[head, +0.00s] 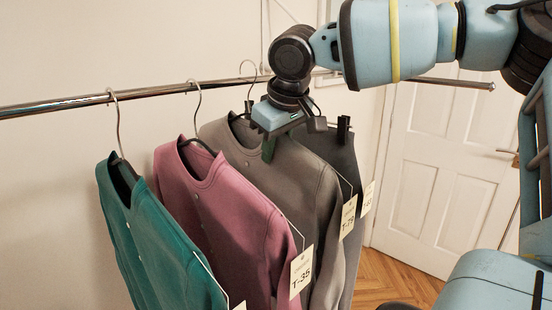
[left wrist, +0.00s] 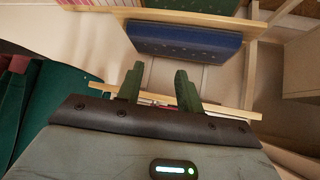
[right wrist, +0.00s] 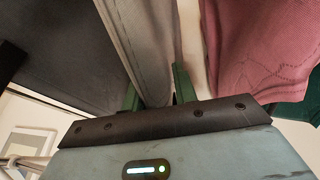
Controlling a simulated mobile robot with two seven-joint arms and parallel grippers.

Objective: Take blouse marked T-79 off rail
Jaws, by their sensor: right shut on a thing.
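The grey blouse (head: 285,175) hangs third from the left; its tag (head: 348,217) seems to read T-79, though the print is small. Its hanger hook (head: 249,72) shows at the rail (head: 160,92). My right gripper (head: 268,148) is at the blouse's collar and shoulder, fingers pointing down. In the right wrist view, grey cloth (right wrist: 150,50) lies between the green fingers (right wrist: 156,90), and the gripper is shut on it. The left gripper (left wrist: 158,82) shows only in its wrist view, with its fingers apart and nothing between them.
A pink blouse (head: 225,200) tagged T-35 and a teal blouse (head: 150,235) hang to the left. A dark garment (head: 335,150) with clips hangs close on the right. A white door (head: 430,170) stands behind. The left wrist view shows a shelf with blue cloth (left wrist: 185,45).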

